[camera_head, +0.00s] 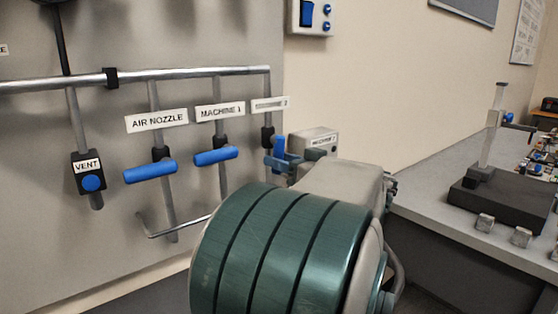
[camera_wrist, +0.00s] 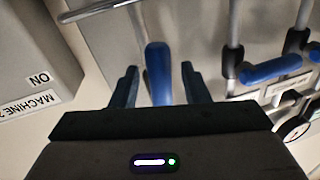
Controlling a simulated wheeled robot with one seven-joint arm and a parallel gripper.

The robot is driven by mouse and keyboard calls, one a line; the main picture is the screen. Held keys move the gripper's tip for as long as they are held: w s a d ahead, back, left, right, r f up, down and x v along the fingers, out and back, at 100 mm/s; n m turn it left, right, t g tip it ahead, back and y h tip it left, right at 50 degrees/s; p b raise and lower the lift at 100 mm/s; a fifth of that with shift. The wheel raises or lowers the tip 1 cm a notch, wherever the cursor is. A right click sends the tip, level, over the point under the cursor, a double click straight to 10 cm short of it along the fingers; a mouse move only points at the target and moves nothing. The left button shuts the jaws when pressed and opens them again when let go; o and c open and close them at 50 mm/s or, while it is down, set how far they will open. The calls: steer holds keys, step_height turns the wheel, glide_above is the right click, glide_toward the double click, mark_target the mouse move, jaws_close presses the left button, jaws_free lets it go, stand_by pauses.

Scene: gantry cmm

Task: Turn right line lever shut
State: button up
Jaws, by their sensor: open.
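The right line lever has a blue handle (camera_head: 279,146) at the rightmost pipe, below the label ending in 2. It stands roughly upright, along its pipe. In the wrist view the blue handle (camera_wrist: 158,75) lies between the two dark fingers of my gripper (camera_wrist: 158,68), with a gap visible on each side. My gripper (camera_head: 284,161) is open around the handle in the head view too, and its arm partly hides the lever's lower end. Whether a finger touches the handle cannot be told.
Blue levers for Machine 1 (camera_head: 216,156) and Air Nozzle (camera_head: 150,171) lie across their pipes to the left. A blue vent button (camera_head: 93,183) is farther left. A bench (camera_head: 425,205) is at right.

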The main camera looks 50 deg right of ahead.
steer(key=s, duration=1.2)
steer(key=shift+s+f+b, duration=0.2)
steer(key=shift+b, duration=0.25)
